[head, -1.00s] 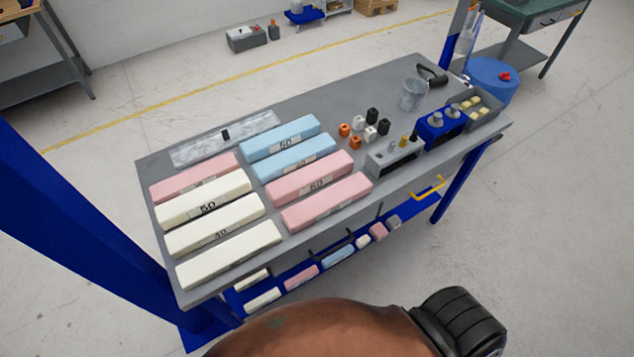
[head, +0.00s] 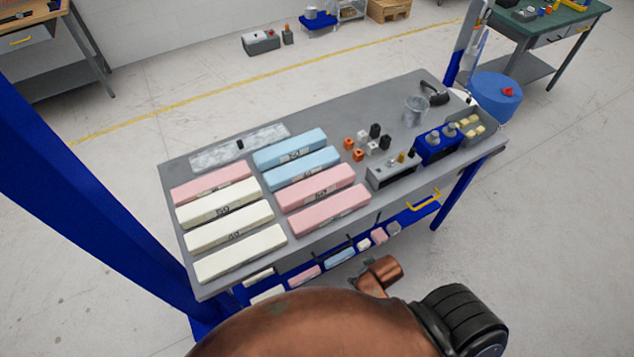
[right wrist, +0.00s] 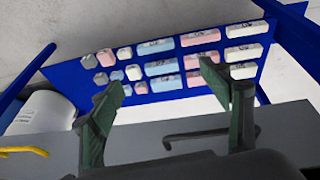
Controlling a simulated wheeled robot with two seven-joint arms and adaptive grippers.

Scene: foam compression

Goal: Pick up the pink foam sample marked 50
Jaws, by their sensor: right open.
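Three pink foam blocks lie on the grey table in the head view. The upper pink block on the right (head: 300,198) has a label that looks like 50, though it is blurred. A second pink block (head: 345,207) lies just in front of it, and a third pink block (head: 195,189) lies at the back left; I cannot read their labels clearly. My right gripper (right wrist: 160,80) shows only in the right wrist view; it is open and empty, with the lower shelf and its small blocks behind it. My left gripper is not in view.
White blocks (head: 240,262) and blue blocks (head: 290,149) lie beside the pink ones. Small cubes, a blue device (head: 437,147) and a glass beaker (head: 414,112) stand further right. The blue lower shelf (right wrist: 265,75) holds several foam pieces. A blue post (head: 90,190) rises at left.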

